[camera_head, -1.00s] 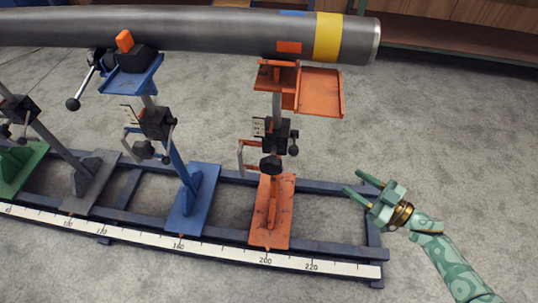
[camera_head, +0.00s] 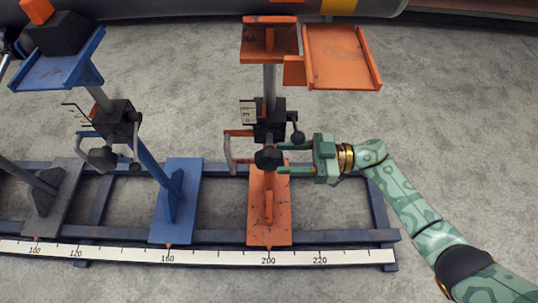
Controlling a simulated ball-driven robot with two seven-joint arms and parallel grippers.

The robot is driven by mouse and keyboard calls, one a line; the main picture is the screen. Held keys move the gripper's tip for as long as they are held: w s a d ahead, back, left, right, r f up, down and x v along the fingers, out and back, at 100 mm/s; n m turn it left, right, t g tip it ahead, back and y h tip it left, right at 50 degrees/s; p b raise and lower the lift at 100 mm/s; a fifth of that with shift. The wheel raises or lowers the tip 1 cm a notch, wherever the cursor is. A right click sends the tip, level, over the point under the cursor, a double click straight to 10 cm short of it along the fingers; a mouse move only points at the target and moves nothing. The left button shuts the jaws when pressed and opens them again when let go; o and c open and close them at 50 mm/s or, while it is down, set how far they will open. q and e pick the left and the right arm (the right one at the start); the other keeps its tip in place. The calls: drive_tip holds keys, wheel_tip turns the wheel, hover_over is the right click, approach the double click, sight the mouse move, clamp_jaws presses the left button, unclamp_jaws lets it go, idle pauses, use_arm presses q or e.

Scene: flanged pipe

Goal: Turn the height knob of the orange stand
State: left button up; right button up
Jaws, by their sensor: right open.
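The orange stand (camera_head: 283,217) stands upright on the blue rail frame, at the 200 mark of the scale. Its black clamp block (camera_head: 268,128) sits midway up the post, with a dark round knob (camera_head: 267,159) facing me just below it. A small ball-ended lever (camera_head: 297,138) sticks out on the block's right. My right gripper (camera_head: 283,158) is open and comes in from the right at knob height. Its two green fingers point left, one above and one below the knob's level, with tips by its right edge. I cannot tell whether they touch it. My left gripper is out of view.
The blue stand (camera_head: 182,195) stands left of the orange one, with a grey stand (camera_head: 45,200) further left. The grey pipe (camera_head: 200,8) crosses the top. Floor to the right is clear.

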sight(271, 160)
drive_tip(key=a, duration=0.4)
drive_tip(key=shift+f, duration=0.1)
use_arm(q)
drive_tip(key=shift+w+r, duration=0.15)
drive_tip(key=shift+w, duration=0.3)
use_arm(e)
drive_tip(key=shift+a, duration=0.35)
drive_tip(key=c, duration=1)
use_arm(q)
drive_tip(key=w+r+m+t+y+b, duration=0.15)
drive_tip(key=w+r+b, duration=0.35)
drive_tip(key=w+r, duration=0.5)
use_arm(e)
drive_tip(key=y, duration=0.3)
drive_tip(key=shift+d+f, duration=0.15)
drive_tip(key=shift+f, duration=0.25)
drive_tip(key=y+b, duration=0.3)
drive_tip(key=shift+d+r+y, duration=0.1)
drive_tip(key=shift+r+y, duration=0.05)
drive_tip(key=shift+y, duration=0.15)
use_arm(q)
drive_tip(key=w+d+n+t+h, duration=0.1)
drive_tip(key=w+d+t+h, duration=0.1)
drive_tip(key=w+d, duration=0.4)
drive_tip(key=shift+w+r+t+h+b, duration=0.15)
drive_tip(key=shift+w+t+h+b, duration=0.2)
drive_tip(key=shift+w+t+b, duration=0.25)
use_arm(e)
drive_tip(key=shift+r, duration=0.2)
